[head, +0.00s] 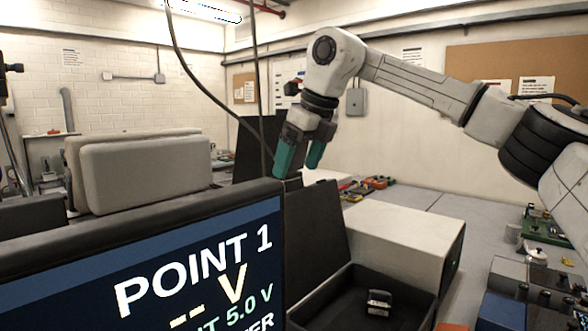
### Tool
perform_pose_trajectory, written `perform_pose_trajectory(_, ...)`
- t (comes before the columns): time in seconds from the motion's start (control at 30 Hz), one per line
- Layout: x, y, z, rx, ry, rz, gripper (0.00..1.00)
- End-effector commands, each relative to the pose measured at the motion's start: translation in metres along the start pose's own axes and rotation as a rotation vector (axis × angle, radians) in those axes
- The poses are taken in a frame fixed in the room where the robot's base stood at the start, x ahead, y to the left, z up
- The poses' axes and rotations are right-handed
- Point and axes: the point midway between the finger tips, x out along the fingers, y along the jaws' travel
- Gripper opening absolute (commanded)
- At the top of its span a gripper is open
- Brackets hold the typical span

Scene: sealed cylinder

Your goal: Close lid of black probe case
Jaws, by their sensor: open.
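The black probe case (416,300) stands open at the bottom centre of the head view, with a small metallic piece (379,302) inside. A dark panel that looks like its lid (316,235) stands raised at the case's left side. The monitor partly hides the lid and the case's front left. My gripper (298,172) has teal fingers, spread apart with nothing between them, pointing down. It is near the top edge of the lid in the picture; I cannot tell whether it touches it.
A monitor (150,270) reading "POINT 1" blocks the lower left. A white box (400,240) stands just behind the case. Another dark panel (247,155) rises behind my gripper. A black cable hangs past it. Circuit boards (545,225) and tools lie on the bench at right.

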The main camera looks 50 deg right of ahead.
Motion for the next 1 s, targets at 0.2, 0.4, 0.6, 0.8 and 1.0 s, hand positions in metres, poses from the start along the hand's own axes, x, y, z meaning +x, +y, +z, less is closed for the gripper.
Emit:
perform_pose_trajectory(0.2,0.024,0.000,0.000,0.001,0.000,0.002,0.89)
perform_pose_trajectory(0.4,0.031,0.000,0.000,0.000,-0.001,-0.001,0.89)
perform_pose_trajectory(0.6,0.031,0.000,0.000,0.000,-0.001,-0.001,0.88)
perform_pose_trajectory(0.8,0.030,0.000,0.000,0.000,0.000,0.000,0.69)
perform_pose_trajectory(1.0,0.030,0.000,0.000,0.000,-0.001,0.000,0.50)
